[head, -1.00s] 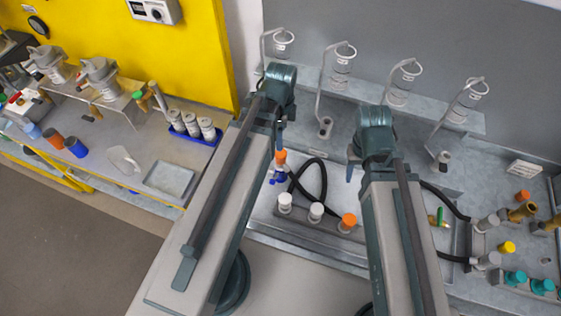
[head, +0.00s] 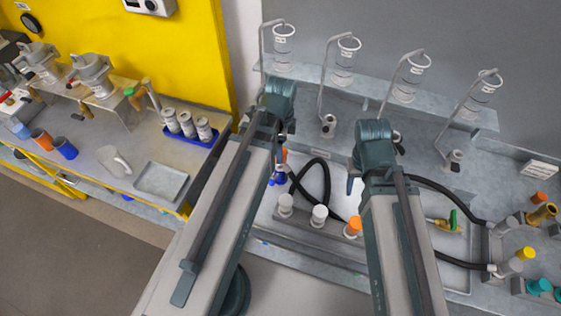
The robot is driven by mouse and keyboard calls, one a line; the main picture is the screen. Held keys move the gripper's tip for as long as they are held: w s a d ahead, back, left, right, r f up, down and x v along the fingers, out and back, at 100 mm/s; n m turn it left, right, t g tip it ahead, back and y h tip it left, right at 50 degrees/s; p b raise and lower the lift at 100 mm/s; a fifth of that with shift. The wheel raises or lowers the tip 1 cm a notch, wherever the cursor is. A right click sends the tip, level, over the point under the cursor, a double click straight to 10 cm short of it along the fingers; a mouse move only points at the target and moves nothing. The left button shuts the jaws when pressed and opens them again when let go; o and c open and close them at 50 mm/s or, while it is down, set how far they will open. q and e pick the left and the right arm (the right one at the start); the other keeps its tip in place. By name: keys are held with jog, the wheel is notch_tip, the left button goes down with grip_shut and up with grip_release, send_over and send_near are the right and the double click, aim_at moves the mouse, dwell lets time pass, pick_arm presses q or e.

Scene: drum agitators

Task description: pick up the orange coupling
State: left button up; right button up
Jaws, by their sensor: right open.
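An orange coupling (head: 353,227) stands at the right end of a low grey block, beside two white ones (head: 319,215). The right arm partly overlaps that end of the block. My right gripper (head: 352,182) is open, above and behind the orange coupling in the picture, with a finger showing left of the wrist. My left gripper (head: 280,148) hangs over the bench further left; its fingers are mostly hidden, so its opening cannot be told. A small orange and blue piece (head: 279,178) shows just below it; contact cannot be told.
Black hoses (head: 442,188) loop over the bench. A shelf (head: 385,97) behind carries several clear cylinders on bent stands. Yellow and teal capped fittings (head: 538,286) stand at the right. A left side bench holds a metal tray (head: 161,181) and a blue rack (head: 190,142).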

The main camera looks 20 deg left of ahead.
pick_arm(q)
notch_tip(320, 180, down, 4)
jog(key=b, duration=0.3)
jog(key=shift+r, duration=0.1)
jog(key=shift+r, duration=0.1)
grip_shut()
